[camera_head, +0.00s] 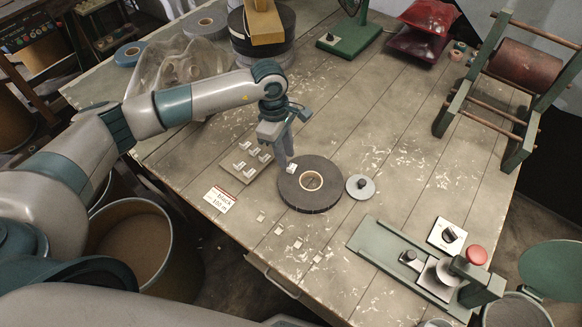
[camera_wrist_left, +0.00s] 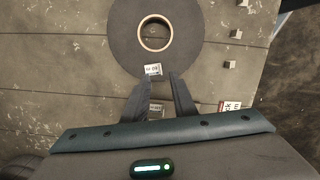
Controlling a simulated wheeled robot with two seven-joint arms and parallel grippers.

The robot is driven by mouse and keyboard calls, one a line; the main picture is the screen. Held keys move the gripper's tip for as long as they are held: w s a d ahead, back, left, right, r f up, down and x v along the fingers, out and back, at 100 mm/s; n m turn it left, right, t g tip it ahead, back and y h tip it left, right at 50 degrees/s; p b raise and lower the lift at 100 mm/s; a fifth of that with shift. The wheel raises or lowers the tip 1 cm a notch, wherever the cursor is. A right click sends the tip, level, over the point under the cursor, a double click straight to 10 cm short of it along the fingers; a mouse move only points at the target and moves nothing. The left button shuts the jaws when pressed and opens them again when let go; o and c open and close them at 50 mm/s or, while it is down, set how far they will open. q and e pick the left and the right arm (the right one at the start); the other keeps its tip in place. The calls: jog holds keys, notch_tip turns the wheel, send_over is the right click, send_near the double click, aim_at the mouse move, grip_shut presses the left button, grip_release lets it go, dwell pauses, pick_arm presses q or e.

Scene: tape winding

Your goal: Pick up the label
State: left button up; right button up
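A small white label (camera_head: 292,168) with dark print shows at the roll's edge beside the fingertips. In the left wrist view my left gripper (camera_wrist_left: 157,82) is open, its two dark fingers apart. That small label (camera_wrist_left: 152,69) is just beyond the tips, over the rim of the roll (camera_wrist_left: 190,45). Another small printed label (camera_wrist_left: 156,108) shows between the fingers, partly hidden by the gripper body. My right gripper is not in view.
A red-and-white "Black" card (camera_head: 219,199) lies near the table's left edge. A grey disc with a knob (camera_head: 360,187) is right of the roll. A green press (camera_head: 430,270) stands at front right.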

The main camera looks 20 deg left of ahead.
aim_at(289, 169)
pick_arm(q)
jog(key=shift+s+d+f+p, duration=0.15)
jog(key=shift+d+f+p, duration=0.15)
jog(key=shift+f+p, duration=0.4)
notch_tip(289, 169, down, 2)
jog(key=shift+d+p, duration=0.15)
jog(key=shift+p, duration=0.35)
jog(key=shift+f, duration=0.55)
grip_shut()
